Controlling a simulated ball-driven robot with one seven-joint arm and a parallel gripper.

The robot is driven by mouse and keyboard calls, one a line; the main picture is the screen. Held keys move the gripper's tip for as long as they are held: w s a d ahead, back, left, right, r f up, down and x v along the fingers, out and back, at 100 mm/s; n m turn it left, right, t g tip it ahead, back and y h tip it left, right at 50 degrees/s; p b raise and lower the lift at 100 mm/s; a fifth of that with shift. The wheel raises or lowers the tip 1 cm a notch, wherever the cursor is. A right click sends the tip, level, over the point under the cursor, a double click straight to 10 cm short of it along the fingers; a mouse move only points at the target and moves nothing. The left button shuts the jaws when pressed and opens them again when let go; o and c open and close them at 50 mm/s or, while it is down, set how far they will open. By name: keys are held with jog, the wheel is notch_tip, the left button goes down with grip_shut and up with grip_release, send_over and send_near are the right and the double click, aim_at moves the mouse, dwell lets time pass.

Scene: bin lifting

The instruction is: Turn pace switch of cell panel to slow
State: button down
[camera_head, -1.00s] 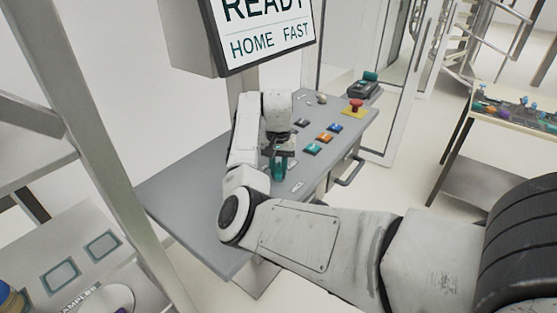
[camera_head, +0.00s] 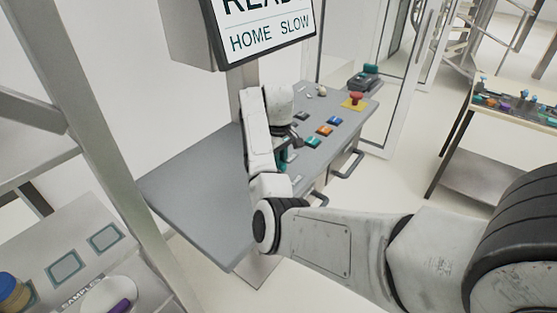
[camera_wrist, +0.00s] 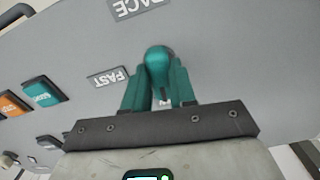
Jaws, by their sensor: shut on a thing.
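The cell panel (camera_head: 210,165) is a grey sloped desk with buttons along its right part. The pace switch (camera_wrist: 159,62) is a teal knob with a rounded head, seen in the wrist view below the PACE label (camera_wrist: 135,8) and beside the FAST label (camera_wrist: 110,77). My gripper (camera_wrist: 160,88) has its two teal fingers closed on either side of the knob. The screen (camera_head: 268,30) above the panel reads HOME SLOW. The SLOW label at the switch is not visible.
Blue (camera_head: 326,131), orange (camera_head: 315,145) and teal buttons sit just right of my gripper. A red mushroom button (camera_head: 355,98) stands on a yellow base farther back. Handles (camera_head: 348,166) stick out from the panel's front. A side table (camera_head: 512,115) stands at right.

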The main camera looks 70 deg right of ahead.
jog(key=shift+r+n, duration=0.1)
jog(key=shift+n, duration=0.5)
jog(key=shift+w+n, duration=0.1)
jog(key=shift+n, duration=0.2)
jog(key=c, duration=0.9)
grip_release()
notch_tip(320, 180, up, 9)
jog(key=shift+f, duration=0.1)
jog(key=shift+r, duration=0.95)
